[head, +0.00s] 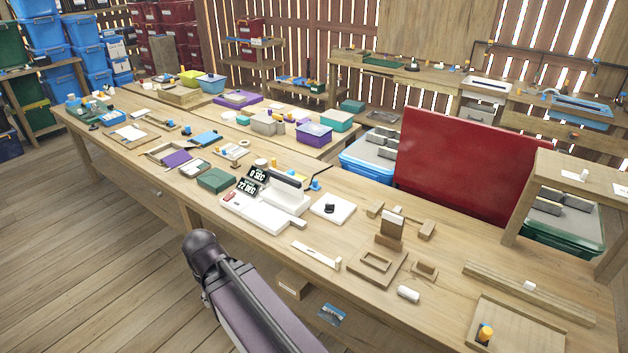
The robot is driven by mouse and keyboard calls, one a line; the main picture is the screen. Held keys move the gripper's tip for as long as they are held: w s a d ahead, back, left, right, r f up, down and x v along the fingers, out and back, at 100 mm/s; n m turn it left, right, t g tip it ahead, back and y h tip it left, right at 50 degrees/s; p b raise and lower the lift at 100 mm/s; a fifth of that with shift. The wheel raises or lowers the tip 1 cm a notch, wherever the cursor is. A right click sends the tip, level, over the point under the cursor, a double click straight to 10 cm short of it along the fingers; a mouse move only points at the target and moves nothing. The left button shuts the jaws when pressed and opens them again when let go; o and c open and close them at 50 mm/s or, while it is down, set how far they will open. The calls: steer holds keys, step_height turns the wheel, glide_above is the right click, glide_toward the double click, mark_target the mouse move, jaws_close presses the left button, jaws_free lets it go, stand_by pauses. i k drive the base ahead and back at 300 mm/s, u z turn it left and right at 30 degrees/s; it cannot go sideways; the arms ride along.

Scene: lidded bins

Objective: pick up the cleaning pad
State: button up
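I cannot tell for certain which thing is the cleaning pad. Several grey blocks (378,140) that could be pads lie in the blue bin (352,172) behind the workbench. More grey blocks (548,207) lie in a green bin (540,238) at the right. A small white cylinder (408,294) lies on the front of the bench. My arm reaches up from the bottom edge, in front of the bench. Its dark joint shows, but no gripper fingers are visible.
The long wooden workbench (450,250) holds a white scale-like device (265,212), a green box (215,180) and wooden blocks and frames (376,264). A large red panel (470,160) stands upright behind it. A wooden shelf (580,178) rises at the right. The floor at left is clear.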

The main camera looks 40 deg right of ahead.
mark_target(315, 187)
steer(key=z, duration=0.7)
steer(key=i, duration=0.9)
steer(key=z, duration=0.65)
